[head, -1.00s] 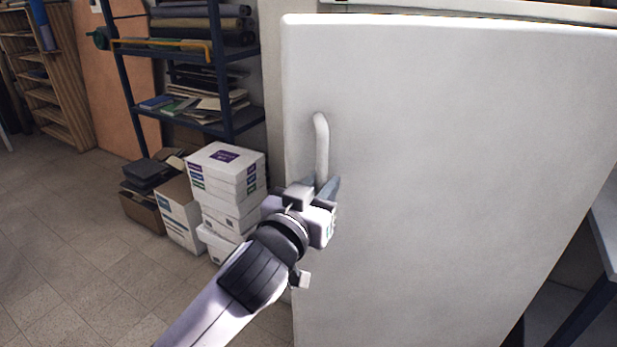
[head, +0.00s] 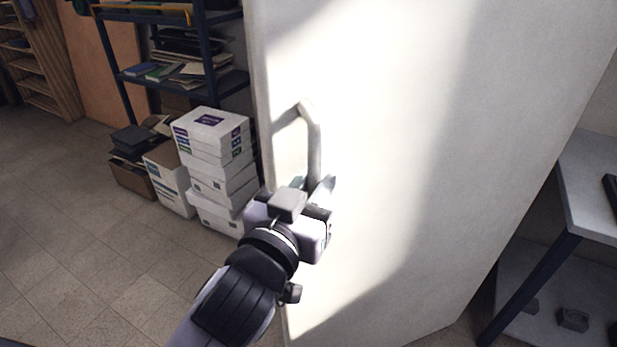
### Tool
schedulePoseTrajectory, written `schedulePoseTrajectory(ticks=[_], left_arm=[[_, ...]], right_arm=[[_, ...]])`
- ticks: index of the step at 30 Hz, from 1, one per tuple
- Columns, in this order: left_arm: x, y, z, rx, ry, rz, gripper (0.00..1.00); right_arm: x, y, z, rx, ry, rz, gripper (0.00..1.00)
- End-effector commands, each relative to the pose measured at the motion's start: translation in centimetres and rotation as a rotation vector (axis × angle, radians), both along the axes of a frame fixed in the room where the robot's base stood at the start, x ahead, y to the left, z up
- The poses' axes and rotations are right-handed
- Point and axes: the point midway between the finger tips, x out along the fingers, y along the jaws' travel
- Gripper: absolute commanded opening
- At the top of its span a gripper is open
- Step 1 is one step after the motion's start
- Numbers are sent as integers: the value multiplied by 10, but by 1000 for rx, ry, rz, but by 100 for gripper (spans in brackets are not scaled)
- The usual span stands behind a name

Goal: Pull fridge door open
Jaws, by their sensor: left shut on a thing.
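The white fridge door (head: 400,130) fills the middle and right of the head view, standing at an angle with its left edge showing. Its pale bar handle (head: 315,150) is upright near that left edge. My left gripper (head: 318,190) is at the lower part of the handle, shut on it, and its fingers hide the handle's lower end. I cannot see the inside of the fridge. My right gripper is not in view.
White boxes (head: 218,165) are stacked on the floor left of the door, beside an open carton (head: 135,175) and a dark shelf rack (head: 205,50). A grey table (head: 590,200) stands at the right. The tiled floor at lower left is clear.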

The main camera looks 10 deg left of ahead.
Motion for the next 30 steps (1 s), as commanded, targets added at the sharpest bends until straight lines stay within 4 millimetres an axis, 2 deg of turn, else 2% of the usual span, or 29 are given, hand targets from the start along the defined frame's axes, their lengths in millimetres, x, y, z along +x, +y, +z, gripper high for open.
schedulePoseTrajectory(ticks=[14,15,16,17,30], left_arm=[[-2,-4,1,-3,-5,-10,0],[-2,-4,1,-3,-5,-9,27],[-2,-4,2,-3,-5,-10,37],[-2,-4,1,-3,-5,-9,42],[-2,-2,1,0,-2,-4,42]], right_arm=[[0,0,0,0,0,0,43],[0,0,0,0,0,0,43],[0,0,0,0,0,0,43],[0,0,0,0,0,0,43],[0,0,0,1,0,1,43]])
